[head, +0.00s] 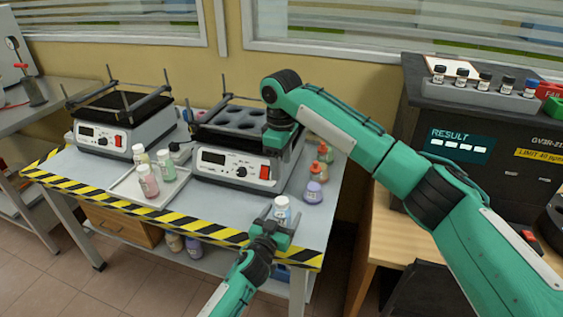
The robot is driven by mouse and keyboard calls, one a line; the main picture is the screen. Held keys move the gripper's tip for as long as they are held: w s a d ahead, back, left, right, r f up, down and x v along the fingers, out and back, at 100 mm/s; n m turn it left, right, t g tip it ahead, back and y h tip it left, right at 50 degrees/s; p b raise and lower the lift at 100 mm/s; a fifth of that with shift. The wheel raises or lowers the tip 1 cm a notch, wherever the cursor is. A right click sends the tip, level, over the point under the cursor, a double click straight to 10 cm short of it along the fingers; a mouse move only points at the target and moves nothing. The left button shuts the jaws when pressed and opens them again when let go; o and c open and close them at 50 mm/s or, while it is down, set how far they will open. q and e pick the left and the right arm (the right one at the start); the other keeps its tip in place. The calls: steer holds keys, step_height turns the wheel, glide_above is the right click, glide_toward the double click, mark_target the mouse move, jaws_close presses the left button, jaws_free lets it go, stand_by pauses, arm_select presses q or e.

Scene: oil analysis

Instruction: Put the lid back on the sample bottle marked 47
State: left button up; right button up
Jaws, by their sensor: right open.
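A small white bottle with a blue band (282,209) stands upright near the front right of the workbench. My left gripper (279,219) reaches it from the front, with a finger on each side, and appears shut on it. The number on its label is too small to read, and I cannot tell whether a lid is on it. My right gripper (279,146) is open and points down above the right end of the nearer shaker (220,167). Its fingertips are hard to make out, and I see nothing held in it.
Several capped bottles stand on a tray (124,189) at left. A purple bottle (313,192) and orange-topped bottles (322,151) stand along the bench's right side. A second shaker (112,137) is at the back left. The analyser (480,135) stands right, bearing a vial rack (483,92).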

arm_select(q)
steer(key=shift+s, duration=0.1)
steer(key=v, duration=1.3)
steer(key=shift+s, duration=0.3)
steer(key=shift+a+f, duration=0.15)
steer(key=shift+a, duration=0.05)
